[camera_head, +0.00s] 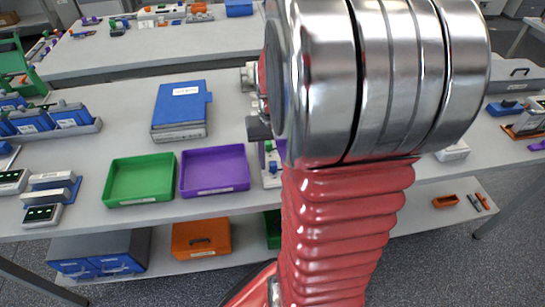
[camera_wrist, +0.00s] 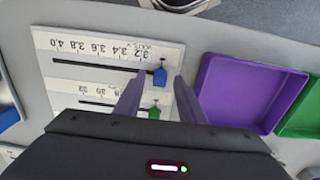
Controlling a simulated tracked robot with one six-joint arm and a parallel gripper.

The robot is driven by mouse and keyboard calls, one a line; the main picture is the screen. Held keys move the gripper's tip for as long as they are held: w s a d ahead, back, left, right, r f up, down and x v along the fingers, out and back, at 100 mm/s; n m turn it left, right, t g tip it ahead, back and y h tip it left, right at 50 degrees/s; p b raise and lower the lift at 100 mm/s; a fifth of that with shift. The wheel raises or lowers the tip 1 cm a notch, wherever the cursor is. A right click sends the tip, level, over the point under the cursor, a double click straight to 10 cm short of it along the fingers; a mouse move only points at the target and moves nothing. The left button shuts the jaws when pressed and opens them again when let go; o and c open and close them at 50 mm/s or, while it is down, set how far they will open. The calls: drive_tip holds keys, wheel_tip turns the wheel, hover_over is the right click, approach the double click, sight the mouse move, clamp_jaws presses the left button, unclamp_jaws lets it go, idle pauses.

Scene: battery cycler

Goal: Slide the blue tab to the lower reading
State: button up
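In the wrist view a white panel (camera_wrist: 85,52) has two dark slots with printed scales, seen upside down. The upper scale reads about 4.0 to 3.2 with "VOLTS V". The blue tab (camera_wrist: 160,77) sits at the right end of its slot, past the 3.2 mark. The green tab (camera_wrist: 154,112) sits on the lower slot. My gripper (camera_wrist: 155,85) is open, its fingers spread either side of the blue tab; I cannot tell whether either touches it. In the head view my arm hides most of the panel (camera_head: 272,182).
A purple tray (camera_head: 214,189) and a green tray (camera_head: 141,198) stand left of the panel. A blue-lidded box (camera_head: 181,104) is behind them. Blue devices (camera_head: 72,116) and small meters (camera_head: 43,214) are at the left. Bare table shows between these things.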

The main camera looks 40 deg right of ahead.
drive_tip(key=shift+f, duration=0.2)
clamp_jaws()
idle(0.4)
